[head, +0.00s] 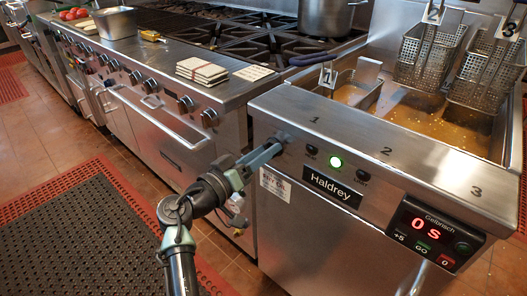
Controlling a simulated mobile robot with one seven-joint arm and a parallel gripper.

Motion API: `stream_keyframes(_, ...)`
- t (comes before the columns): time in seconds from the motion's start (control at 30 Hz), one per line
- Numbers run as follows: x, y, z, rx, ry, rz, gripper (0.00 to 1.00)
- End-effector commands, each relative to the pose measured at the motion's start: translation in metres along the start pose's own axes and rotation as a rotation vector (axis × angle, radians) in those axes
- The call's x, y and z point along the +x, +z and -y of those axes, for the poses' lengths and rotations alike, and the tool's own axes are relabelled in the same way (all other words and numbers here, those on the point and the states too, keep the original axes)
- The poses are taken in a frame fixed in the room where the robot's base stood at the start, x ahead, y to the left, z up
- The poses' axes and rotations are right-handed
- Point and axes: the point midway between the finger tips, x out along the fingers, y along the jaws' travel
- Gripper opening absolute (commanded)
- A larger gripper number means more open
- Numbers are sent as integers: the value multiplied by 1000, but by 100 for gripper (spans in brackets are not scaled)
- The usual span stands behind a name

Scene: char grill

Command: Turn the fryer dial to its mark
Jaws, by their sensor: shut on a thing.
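My gripper (272,147) reaches in from the lower left and is shut on the dial. The fingers cover much of the dial, so its pointer and its mark cannot be made out.
A timer (434,232) reading 0 s is at the right. Wire baskets (428,52) hang over the oil. A stove (160,90) stands at the left. The floor in front is clear.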

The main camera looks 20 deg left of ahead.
Motion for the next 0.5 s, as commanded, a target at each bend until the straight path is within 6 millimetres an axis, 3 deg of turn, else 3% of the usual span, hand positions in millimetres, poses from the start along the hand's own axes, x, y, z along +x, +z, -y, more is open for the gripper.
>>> stream_keyframes(0.5, 0, -1, 1, -493, -1, 2, 0)
